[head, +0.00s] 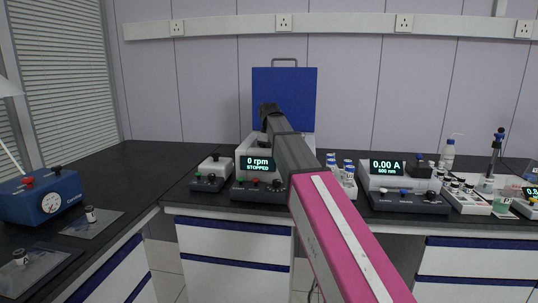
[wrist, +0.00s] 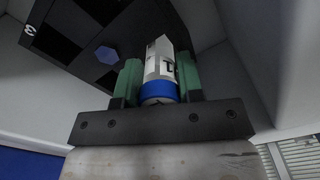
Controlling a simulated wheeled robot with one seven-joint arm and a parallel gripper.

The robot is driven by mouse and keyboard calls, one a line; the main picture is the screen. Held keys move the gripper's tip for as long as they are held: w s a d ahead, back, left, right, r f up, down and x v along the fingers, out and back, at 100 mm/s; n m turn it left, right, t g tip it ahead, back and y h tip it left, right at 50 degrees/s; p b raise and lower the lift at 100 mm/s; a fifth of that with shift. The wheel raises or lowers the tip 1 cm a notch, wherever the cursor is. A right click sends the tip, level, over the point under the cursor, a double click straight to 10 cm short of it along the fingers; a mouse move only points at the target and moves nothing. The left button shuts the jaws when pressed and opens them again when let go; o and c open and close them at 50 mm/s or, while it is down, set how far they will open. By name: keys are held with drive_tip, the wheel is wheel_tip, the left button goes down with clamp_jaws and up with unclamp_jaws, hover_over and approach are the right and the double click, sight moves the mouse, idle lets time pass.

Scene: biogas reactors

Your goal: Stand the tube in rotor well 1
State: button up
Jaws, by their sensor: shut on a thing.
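The tube (wrist: 160,62) has a blue cap and a white label with dark print. It sits between the green fingers of my gripper (wrist: 159,72), which is shut on it in the wrist view. The cap is toward the palm and the far end points at the dark rotor (wrist: 92,45). The rotor has a blue hexagonal hub and a "3" mark at its edge. The tube's far end and any well behind it are hidden. In the head view the centrifuge (head: 258,188) reads "0 rpm STOPPED", its blue lid (head: 285,90) is raised, and my arm covers much of it.
A rack of blue-capped tubes (head: 348,180) stands right of the centrifuge, beside a photometer (head: 405,199) reading "0.00 A". A small grey device (head: 212,174) stands to the left. A blue box (head: 40,198) is on the left bench, where the back corner is clear.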

drive_tip(key=o, duration=1)
drive_tip(key=shift+f, duration=0.1)
drive_tip(key=shift+c, duration=0.2)
wheel_tip(320, 180, up, 12)
drive_tip(key=shift+r, duration=0.15)
